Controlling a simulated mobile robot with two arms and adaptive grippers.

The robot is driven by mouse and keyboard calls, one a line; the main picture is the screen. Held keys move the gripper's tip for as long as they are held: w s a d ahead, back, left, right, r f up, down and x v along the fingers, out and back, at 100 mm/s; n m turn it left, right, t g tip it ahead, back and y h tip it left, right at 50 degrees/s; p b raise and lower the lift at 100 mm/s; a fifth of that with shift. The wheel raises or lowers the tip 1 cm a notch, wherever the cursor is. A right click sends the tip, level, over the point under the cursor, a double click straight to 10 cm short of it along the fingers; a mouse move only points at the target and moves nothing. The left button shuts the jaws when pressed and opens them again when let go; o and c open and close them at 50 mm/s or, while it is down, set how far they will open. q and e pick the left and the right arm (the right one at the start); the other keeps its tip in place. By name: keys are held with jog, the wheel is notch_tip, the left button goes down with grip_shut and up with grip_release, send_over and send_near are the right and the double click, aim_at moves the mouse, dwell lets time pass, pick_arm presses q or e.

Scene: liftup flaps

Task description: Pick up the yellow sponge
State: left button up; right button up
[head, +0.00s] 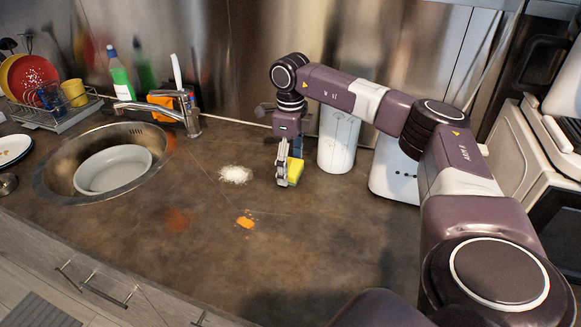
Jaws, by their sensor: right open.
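The yellow sponge (296,171), with a darker green side, is on the brown countertop near the middle of the head view. My right gripper (284,179) points down right at the sponge, its fingers partly in front of the sponge's left side. The right gripper is open. Whether its fingers touch the sponge or stand on both sides of it cannot be told. My left gripper is not in view.
A white canister (338,142) stands close behind and right of the sponge. White powder (236,174) and an orange spill (245,221) lie on the counter. A sink (50,186) with a faucet (160,108) is at left.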

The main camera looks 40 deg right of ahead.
jog(key=shift+f, duration=0.35)
jog(key=shift+c, duration=0.6)
jog(key=c, duration=0.8)
jog(key=shift+r, duration=0.1)
notch_tip(320, 180, up, 14)
notch_tip(320, 180, up, 6)
jog(key=p, duration=0.2)
send_over(290, 166)
jog(key=shift+d, duration=0.1)
